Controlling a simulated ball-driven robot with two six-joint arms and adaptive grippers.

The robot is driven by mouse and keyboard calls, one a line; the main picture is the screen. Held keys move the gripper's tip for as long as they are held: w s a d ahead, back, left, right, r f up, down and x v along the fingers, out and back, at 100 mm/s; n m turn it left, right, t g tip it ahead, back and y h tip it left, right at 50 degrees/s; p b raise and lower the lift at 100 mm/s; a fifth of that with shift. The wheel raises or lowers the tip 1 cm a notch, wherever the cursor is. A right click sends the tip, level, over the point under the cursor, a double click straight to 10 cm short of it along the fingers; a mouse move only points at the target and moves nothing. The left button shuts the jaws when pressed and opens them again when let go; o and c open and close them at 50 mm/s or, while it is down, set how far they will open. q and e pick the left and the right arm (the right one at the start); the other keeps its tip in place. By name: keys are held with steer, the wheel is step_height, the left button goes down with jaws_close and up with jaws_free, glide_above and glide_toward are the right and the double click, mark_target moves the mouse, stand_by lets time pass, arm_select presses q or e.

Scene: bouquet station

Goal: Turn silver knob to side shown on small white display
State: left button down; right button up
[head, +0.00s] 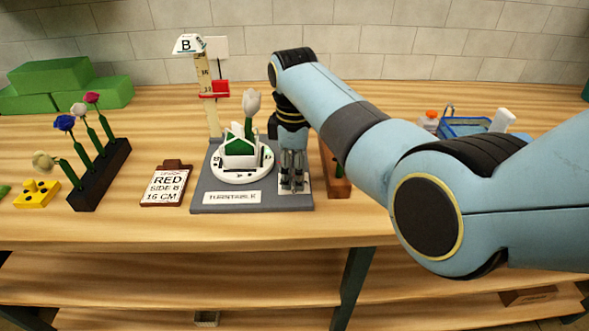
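The small white display (187,44) shows a black letter B on top of the measuring post at the back. The white round turntable (240,176) sits on the grey base (252,206), left of my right gripper. My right gripper (292,187) points straight down over the white plate (306,187) at the right of the base. Its fingers are close together, and I cannot make out the silver knob, which the fingers probably hide. Whether they are shut on it I cannot tell. My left gripper is not in view.
On the turntable stand a green and white holder (239,148) and a pale tulip (251,103). A blue basket (465,126) stands behind my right arm.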

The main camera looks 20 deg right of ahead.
steer(key=c, duration=0.4)
jaws_close()
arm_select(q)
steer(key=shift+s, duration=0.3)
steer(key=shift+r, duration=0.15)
